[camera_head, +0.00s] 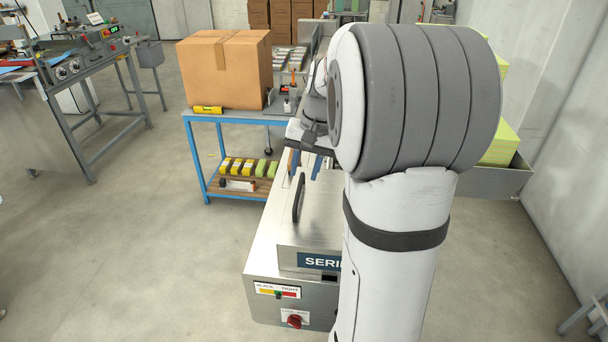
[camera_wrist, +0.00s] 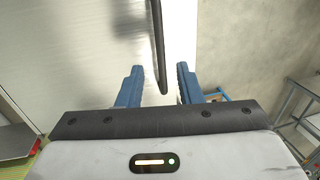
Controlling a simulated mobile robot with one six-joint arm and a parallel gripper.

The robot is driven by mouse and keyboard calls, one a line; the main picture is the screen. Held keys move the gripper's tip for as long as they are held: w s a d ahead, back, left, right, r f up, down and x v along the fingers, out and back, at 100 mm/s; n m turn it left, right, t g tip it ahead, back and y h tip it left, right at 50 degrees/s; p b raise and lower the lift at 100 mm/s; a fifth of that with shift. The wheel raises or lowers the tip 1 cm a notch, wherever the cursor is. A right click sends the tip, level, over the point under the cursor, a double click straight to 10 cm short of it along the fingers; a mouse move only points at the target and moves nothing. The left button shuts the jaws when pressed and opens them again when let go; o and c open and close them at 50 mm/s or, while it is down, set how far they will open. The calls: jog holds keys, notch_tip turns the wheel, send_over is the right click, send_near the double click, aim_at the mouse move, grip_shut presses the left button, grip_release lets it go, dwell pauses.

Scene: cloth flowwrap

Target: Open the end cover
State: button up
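The end cover (camera_head: 318,225) is a brushed metal lid on the machine, with a label starting "SERI" on its front face. A black bar handle (camera_head: 298,198) stands on it. My gripper (camera_head: 305,166) has two blue fingers, apart, just beyond the top of the handle. In the wrist view, my gripper (camera_wrist: 159,88) is open, and the black handle (camera_wrist: 158,45) shows in the gap between the fingers, touching neither visibly. I cannot tell how far the handle is below the fingertips. The cover appears closed; my arm hides its right part.
The machine front carries a red knob (camera_head: 295,321) and a coloured gauge label (camera_head: 278,291). A blue-framed cart (camera_head: 194,150) with a cardboard box (camera_head: 226,70) stands behind to the left. A grey bench machine (camera_head: 80,60) is farther left. The floor at left is clear.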

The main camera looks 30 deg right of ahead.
aim_at(300, 188)
jog(key=shift+w+a+f, duration=0.15)
jog(key=shift+a+f, duration=0.05)
jog(key=shift+f, duration=0.9)
jog(key=shift+w+a+f, duration=0.1)
jog(key=shift+a+f, duration=0.1)
jog(key=shift+f, duration=0.9)
jog(key=shift+c, duration=0.4)
grip_shut()
